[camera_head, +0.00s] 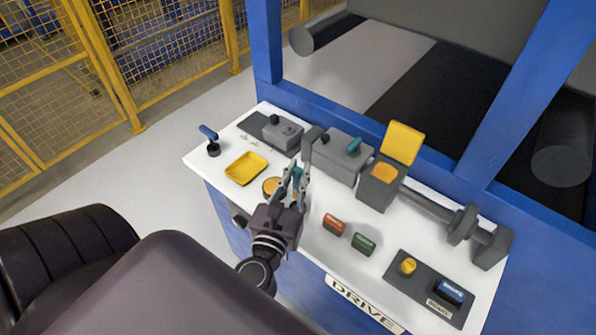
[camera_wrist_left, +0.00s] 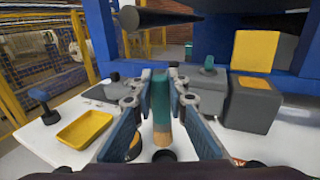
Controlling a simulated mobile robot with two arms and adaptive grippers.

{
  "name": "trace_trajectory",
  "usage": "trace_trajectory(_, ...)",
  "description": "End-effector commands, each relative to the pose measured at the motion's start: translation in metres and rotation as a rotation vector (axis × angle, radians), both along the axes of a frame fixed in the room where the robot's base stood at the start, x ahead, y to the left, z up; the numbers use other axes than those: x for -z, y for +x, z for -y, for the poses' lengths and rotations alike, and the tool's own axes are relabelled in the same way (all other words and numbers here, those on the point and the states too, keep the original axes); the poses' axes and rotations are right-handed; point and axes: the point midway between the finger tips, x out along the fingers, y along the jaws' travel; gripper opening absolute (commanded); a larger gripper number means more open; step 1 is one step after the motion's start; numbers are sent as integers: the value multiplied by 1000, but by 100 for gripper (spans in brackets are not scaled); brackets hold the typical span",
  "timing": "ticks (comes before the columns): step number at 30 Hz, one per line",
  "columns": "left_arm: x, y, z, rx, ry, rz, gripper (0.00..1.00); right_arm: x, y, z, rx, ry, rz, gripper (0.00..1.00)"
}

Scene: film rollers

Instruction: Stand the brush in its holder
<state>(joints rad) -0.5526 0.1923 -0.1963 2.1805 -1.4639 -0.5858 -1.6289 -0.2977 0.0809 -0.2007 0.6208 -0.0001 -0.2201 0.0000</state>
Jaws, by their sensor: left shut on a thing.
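My left gripper (camera_head: 294,182) is shut on a teal upright piece, which I take for the brush (camera_wrist_left: 161,98). In the left wrist view the brush stands roughly upright between the fingers (camera_wrist_left: 160,82), with a tan lower part. A dark round shape (camera_wrist_left: 164,156) shows at its lower end; I cannot tell whether it is bristles or a holder. A round orange-topped item with a dark rim (camera_head: 271,186) lies just left of the gripper, partly covered by a finger in the wrist view. I cannot make out the holder for certain. My right gripper is not in view.
A yellow tray (camera_head: 246,168) and a blue-handled lever (camera_head: 210,138) stand at the left. Grey boxes (camera_head: 342,157) and a yellow-lidded box (camera_head: 379,187) stand behind. Red (camera_head: 334,223) and green (camera_head: 364,243) blocks lie to the right, before a button panel (camera_head: 425,284).

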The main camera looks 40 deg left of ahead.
Motion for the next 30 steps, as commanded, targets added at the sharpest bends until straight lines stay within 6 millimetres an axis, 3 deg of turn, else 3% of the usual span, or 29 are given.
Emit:
trace_trajectory(17, 49, 0, 0, 1, 1, 0, 0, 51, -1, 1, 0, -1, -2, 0)
trace_trajectory(30, 59, 0, 0, 0, 0, 1, 0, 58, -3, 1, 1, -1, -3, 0)
